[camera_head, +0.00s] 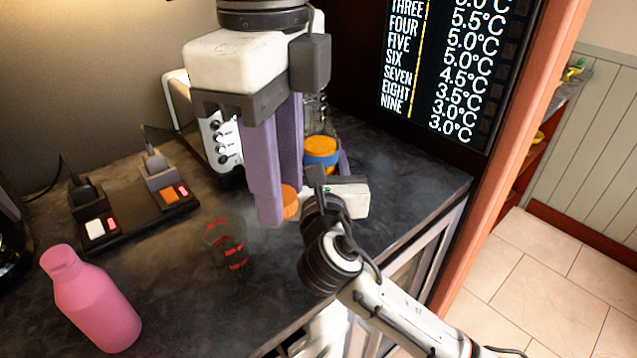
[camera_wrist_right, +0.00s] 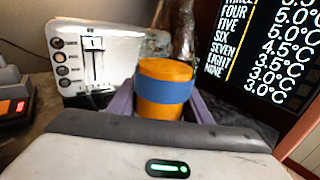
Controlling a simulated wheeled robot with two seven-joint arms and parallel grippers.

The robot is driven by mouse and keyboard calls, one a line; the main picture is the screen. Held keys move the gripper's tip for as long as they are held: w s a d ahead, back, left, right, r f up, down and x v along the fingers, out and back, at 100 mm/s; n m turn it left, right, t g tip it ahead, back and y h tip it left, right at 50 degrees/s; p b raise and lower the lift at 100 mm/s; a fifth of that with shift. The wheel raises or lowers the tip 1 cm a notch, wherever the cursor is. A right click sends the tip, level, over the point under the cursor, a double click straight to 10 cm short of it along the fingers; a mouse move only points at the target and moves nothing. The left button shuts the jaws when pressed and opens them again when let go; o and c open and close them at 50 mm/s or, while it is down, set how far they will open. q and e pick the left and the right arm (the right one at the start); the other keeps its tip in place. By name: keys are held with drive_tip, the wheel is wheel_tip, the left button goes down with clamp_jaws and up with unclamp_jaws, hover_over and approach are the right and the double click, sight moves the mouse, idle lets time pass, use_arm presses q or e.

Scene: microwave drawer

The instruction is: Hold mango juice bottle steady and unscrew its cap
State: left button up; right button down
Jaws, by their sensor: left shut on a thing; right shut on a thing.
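The mango juice bottle (camera_head: 321,152), orange with a blue band, stands between the purple fingers of my right gripper (camera_wrist_right: 164,100). In the right wrist view the bottle (camera_wrist_right: 165,88) looks upright, with a flat orange top; its lower part is hidden. My right gripper is shut on it. My left gripper (camera_head: 282,205) points down from above, in front and to the left of the bottle. It is shut on a small orange round piece (camera_head: 290,203) that looks like the cap, apart from the bottle. Its near finger hides part of that piece.
A pink bottle (camera_head: 90,300) stands at the front left. A clear glass with red marks (camera_head: 226,246) stands near my left fingertips. A power strip (camera_head: 130,215) with plugs lies at left. A white appliance with knobs (camera_wrist_right: 95,60) and a temperature display (camera_head: 445,65) stand behind.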

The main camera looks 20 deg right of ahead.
drive_tip(key=shift+f+b, duration=2)
drive_tip(key=shift+b, duration=0.6)
drive_tip(key=shift+r, duration=0.15)
drive_tip(key=c, duration=0.9)
unclamp_jaws()
drive_tip(key=shift+f, duration=0.2)
